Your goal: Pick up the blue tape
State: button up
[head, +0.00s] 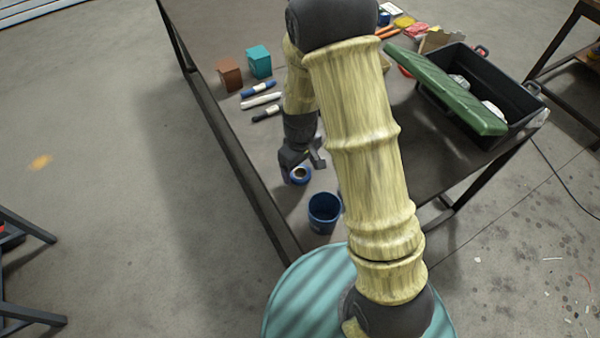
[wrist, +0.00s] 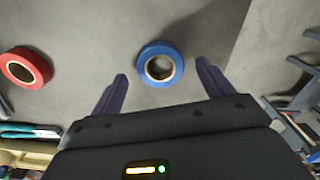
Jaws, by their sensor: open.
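The blue tape (wrist: 177,67) is a ring-shaped roll lying flat on the grey table. In the wrist view it sits between and a little beyond the two fingertips of my gripper (wrist: 162,82). In the head view the tape (head: 300,180) shows just below my gripper (head: 303,164), partly covered by it. My gripper is open and empty. The fingers do not visibly touch the tape.
A dark blue cup (head: 323,222) stands near the tape. A red tape roll (wrist: 40,72) lies to the left in the wrist view. Several markers (head: 262,100), a brown box (head: 229,75), a teal box (head: 259,62) and a dark toolbox (head: 520,105) with a green lid (head: 445,88) are on the table (head: 225,150).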

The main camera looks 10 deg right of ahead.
jog(key=shift+f, duration=0.95)
jog(key=c, duration=1)
jog(key=shift+o, duration=0.2)
jog(key=shift+r, duration=0.1)
notch_tip(320, 180, up, 10)
